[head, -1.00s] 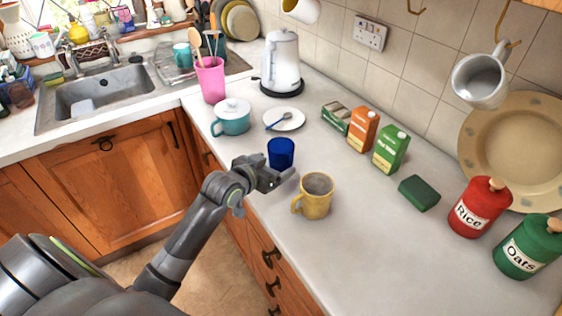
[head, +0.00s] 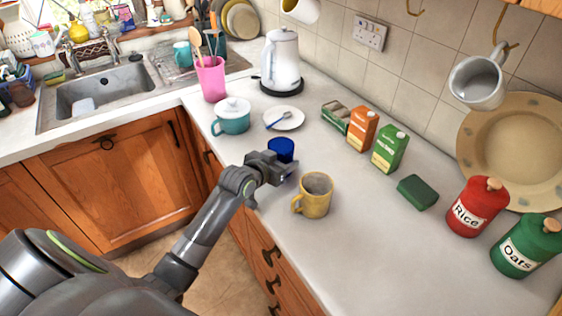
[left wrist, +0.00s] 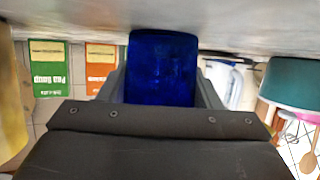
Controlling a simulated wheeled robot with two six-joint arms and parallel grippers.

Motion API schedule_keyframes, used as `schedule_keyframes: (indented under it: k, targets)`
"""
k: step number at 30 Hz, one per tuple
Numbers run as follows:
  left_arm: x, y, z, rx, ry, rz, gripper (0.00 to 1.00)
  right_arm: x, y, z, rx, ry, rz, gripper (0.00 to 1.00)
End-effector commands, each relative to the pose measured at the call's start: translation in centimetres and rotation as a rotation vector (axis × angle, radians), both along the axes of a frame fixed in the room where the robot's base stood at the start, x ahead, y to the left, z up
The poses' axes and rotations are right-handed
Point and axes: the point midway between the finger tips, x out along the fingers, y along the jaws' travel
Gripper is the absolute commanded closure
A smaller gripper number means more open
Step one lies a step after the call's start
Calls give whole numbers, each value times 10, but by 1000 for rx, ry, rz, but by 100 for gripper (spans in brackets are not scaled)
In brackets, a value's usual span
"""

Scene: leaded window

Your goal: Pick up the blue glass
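The blue glass (head: 281,149) stands upright on the worktop, its lower part hidden behind my left gripper (head: 284,170) in the head view. In the left wrist view, which is upside down, the blue glass (left wrist: 162,68) fills the space between the two fingers of my left gripper (left wrist: 162,88). The fingers are spread, one on each side of the glass; I cannot tell whether either touches it. My right gripper is in neither view.
A yellow mug (head: 315,196) stands close to the right of my left gripper. A saucer with a spoon (head: 284,119) and a teal lidded pot (head: 232,117) are behind the glass. Cartons (head: 362,130) stand further right.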

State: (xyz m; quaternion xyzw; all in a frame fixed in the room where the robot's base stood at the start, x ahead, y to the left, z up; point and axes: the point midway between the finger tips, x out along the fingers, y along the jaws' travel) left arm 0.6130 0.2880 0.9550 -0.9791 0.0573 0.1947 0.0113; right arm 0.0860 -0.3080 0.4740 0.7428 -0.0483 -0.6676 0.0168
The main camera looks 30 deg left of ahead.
Motion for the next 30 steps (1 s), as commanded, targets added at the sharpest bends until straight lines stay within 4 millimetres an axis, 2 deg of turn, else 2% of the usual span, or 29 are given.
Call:
schedule_keyframes:
  k: [1, 5, 20, 30]
  targets:
    - [0, 0, 0, 0, 0, 0, 57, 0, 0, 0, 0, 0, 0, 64]
    - [0, 0, 0, 0, 1, 0, 73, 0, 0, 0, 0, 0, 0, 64]
    - [1, 0, 9, 1, -4, -1, 74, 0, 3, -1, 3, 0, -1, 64]
    - [1, 0, 40, 3, -6, -2, 74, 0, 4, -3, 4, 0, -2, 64]
